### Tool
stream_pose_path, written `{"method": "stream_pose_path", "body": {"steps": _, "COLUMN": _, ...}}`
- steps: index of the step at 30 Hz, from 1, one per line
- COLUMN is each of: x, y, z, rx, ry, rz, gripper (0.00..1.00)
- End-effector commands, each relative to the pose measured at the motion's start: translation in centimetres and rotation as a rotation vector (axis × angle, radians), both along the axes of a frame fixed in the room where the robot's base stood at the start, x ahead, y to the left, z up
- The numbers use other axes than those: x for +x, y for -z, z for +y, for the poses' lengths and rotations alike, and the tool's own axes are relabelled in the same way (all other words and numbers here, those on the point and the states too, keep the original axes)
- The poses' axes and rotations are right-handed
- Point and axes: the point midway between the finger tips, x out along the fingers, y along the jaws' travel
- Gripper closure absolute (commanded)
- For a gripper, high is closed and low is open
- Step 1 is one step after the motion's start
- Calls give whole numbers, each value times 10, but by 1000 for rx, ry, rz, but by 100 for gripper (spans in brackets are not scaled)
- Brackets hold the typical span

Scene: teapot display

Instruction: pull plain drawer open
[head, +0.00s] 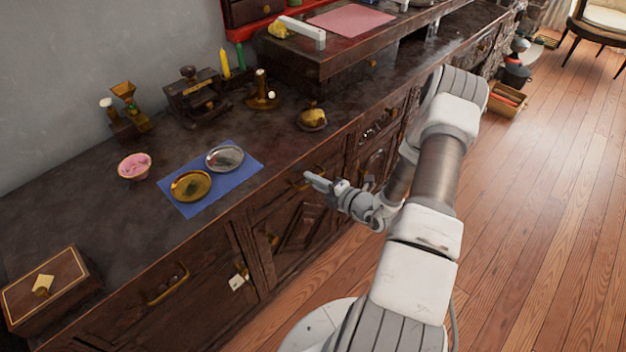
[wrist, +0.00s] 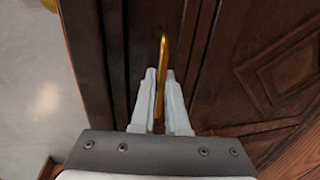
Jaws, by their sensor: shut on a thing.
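The plain drawer front (head: 277,203) is dark wood, under the counter edge and above a carved door panel. It looks about flush with the cabinet. My gripper (head: 312,178) is at its brass handle, from the right in the head view. In the wrist view the brass handle (wrist: 162,55) runs between the two pale fingers of my gripper (wrist: 159,75), which are shut on it. The fingers and hand hide part of the handle in the head view.
The dark counter (head: 75,205) above carries a blue mat (head: 203,199) with a gold dish (head: 190,186) and a silver dish (head: 225,158). A carved door (head: 302,232) is below the drawer. A pale tag (head: 237,282) hangs to the left.

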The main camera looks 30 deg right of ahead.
Motion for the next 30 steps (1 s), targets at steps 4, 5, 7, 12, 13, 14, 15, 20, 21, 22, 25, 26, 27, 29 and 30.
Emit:
{"method": "stream_pose_path", "body": {"steps": 4, "x": -1, "y": 0, "z": 0, "rx": 1, "ry": 0, "rz": 0, "gripper": 100}}
{"method": "stream_pose_path", "body": {"steps": 5, "x": -2, "y": 0, "z": -1, "rx": 1, "ry": 0, "rz": 0, "gripper": 100}}
{"method": "stream_pose_path", "body": {"steps": 7, "x": -7, "y": -1, "z": -2, "rx": 1, "ry": 0, "rz": 1, "gripper": 100}}
{"method": "stream_pose_path", "body": {"steps": 12, "x": -28, "y": -1, "z": -11, "rx": 2, "ry": 4, "rz": 4, "gripper": 100}}
{"method": "stream_pose_path", "body": {"steps": 13, "x": -33, "y": -1, "z": -13, "rx": 2, "ry": 5, "rz": 4, "gripper": 100}}
{"method": "stream_pose_path", "body": {"steps": 14, "x": -39, "y": -1, "z": -15, "rx": 2, "ry": 4, "rz": 4, "gripper": 100}}
{"method": "stream_pose_path", "body": {"steps": 15, "x": -48, "y": -2, "z": -18, "rx": 3, "ry": 6, "rz": 3, "gripper": 100}}
{"method": "stream_pose_path", "body": {"steps": 20, "x": -88, "y": -2, "z": -33, "rx": 2, "ry": 7, "rz": 4, "gripper": 100}}
{"method": "stream_pose_path", "body": {"steps": 21, "x": -98, "y": -2, "z": -36, "rx": 3, "ry": 7, "rz": 3, "gripper": 100}}
{"method": "stream_pose_path", "body": {"steps": 22, "x": -107, "y": -2, "z": -39, "rx": 2, "ry": 7, "rz": 3, "gripper": 100}}
{"method": "stream_pose_path", "body": {"steps": 25, "x": -133, "y": -1, "z": -49, "rx": 3, "ry": 7, "rz": 3, "gripper": 100}}
{"method": "stream_pose_path", "body": {"steps": 26, "x": -141, "y": -1, "z": -52, "rx": 3, "ry": 7, "rz": 3, "gripper": 100}}
{"method": "stream_pose_path", "body": {"steps": 27, "x": -151, "y": -1, "z": -55, "rx": 3, "ry": 6, "rz": 3, "gripper": 100}}
{"method": "stream_pose_path", "body": {"steps": 29, "x": -166, "y": -1, "z": -60, "rx": 2, "ry": 6, "rz": 3, "gripper": 100}}
{"method": "stream_pose_path", "body": {"steps": 30, "x": -176, "y": 0, "z": -64, "rx": 2, "ry": 6, "rz": 2, "gripper": 100}}
